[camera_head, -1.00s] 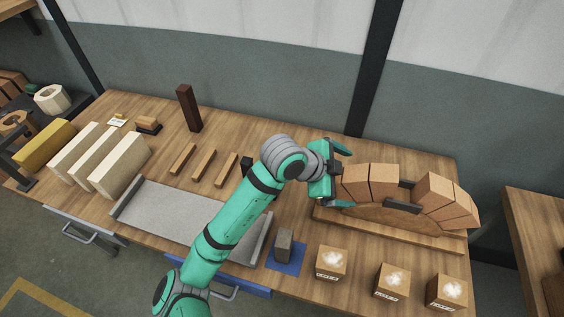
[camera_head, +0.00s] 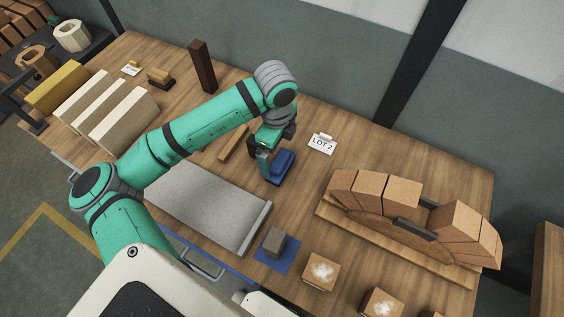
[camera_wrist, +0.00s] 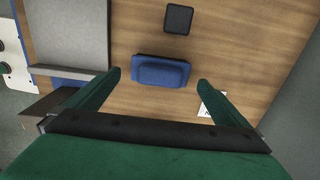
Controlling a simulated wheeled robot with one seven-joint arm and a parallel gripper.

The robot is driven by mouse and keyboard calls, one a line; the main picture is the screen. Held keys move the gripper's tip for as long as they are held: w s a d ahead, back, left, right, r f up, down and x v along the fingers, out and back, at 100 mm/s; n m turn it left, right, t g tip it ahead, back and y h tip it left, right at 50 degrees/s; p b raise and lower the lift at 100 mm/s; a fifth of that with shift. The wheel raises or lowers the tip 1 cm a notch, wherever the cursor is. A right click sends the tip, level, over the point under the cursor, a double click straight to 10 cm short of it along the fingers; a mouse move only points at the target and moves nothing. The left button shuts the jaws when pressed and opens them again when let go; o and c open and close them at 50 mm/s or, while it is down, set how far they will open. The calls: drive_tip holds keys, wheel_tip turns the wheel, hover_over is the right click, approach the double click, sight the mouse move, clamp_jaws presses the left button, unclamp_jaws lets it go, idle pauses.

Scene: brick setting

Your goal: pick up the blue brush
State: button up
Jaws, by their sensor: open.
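The blue brush (camera_head: 282,164), a blue block on a dark base, lies on the wooden table to the right of the grey tray's far end. My gripper (camera_head: 272,150) is open and points down beside and above it, partly hiding its left end in the head view. In the wrist view the brush (camera_wrist: 160,71) lies crosswise between the two green fingertips (camera_wrist: 159,78), with a gap on each side. Nothing is in the jaws. I cannot tell how far the fingertips are above the table.
The grey tray (camera_head: 205,200) lies left of the brush. A LOT 2 card (camera_head: 322,144) stands to its right. A dark square piece (camera_wrist: 178,19) is near it in the wrist view. A brick arch (camera_head: 400,211) stands at the right. A grey block (camera_head: 273,241) sits on a blue mat.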

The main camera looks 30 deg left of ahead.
sight(280, 159)
drive_tip(key=shift+s+f, duration=0.1)
drive_tip(key=shift+f, duration=0.55)
drive_tip(key=f, duration=0.4)
drive_tip(key=shift+d, duration=0.35)
drive_tip(key=shift+w+f, duration=0.2)
drive_tip(key=shift+f, duration=0.4)
drive_tip(key=shift+c, duration=0.6)
drive_tip(key=c, duration=0.7)
drive_tip(key=shift+r, duration=0.15)
